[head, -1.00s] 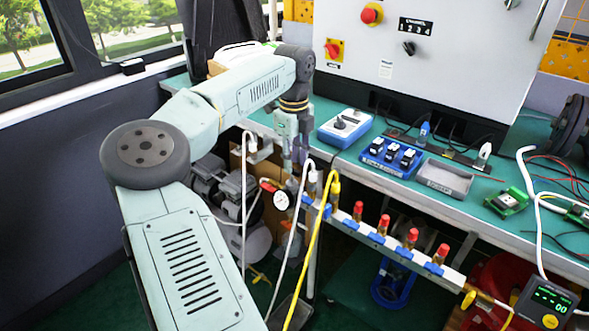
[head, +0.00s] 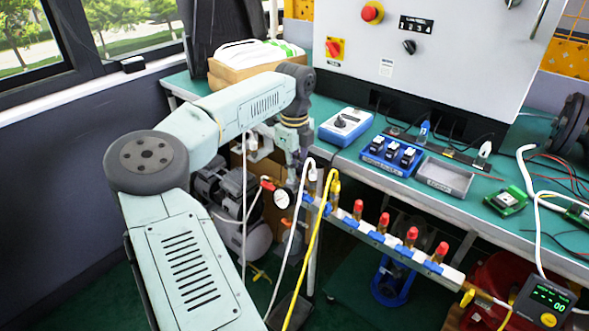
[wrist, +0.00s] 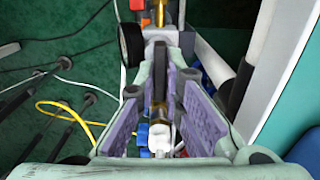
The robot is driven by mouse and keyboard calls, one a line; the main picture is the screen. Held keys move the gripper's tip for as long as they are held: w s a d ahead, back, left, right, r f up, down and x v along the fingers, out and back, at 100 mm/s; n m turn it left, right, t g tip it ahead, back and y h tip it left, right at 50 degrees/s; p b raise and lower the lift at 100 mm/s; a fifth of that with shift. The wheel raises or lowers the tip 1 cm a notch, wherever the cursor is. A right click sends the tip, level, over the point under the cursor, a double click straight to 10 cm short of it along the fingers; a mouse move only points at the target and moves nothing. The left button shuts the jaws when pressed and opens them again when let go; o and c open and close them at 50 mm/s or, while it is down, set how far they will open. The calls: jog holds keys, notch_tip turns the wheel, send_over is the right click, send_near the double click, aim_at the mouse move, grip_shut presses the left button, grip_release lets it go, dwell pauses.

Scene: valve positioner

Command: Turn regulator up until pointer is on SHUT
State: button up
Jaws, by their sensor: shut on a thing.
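My gripper (wrist: 160,88) is closed around a small fitting with black, brass and white parts (wrist: 160,135), seen between its purple pads in the wrist view. I take this for the regulator; the fingers hide much of it. In the head view my gripper (head: 297,160) is at the bench's front edge, by the left end of the pipe manifold. A round gauge with a white face (head: 282,199) hangs just below and left of it. The dial is too small to read its pointer, and I cannot make out a SHUT mark.
The manifold (head: 345,221) with red-capped valves runs along the bench front. White and yellow hoses (head: 322,235) hang close to my gripper. A blue-grey box with a knob (head: 345,126) and a blue switch block (head: 392,156) stand on the bench. A handheld display (head: 545,302) is at lower right.

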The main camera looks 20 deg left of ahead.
jog(key=shift+m, duration=0.3)
grip_shut()
jog(key=m+p, duration=0.1)
jog(key=m, duration=0.4)
jog(key=shift+s+a, duration=0.1)
jog(key=shift+s, duration=0.05)
jog(key=m+p, duration=0.1)
jog(key=m, duration=0.5)
jog(key=shift+a+p, duration=0.15)
jog(key=shift+p, duration=0.15)
dwell(0.3)
jog(key=o, duration=0.6)
grip_release()
jog(key=shift+s, duration=0.1)
notch_tip(320, 180, up, 12)
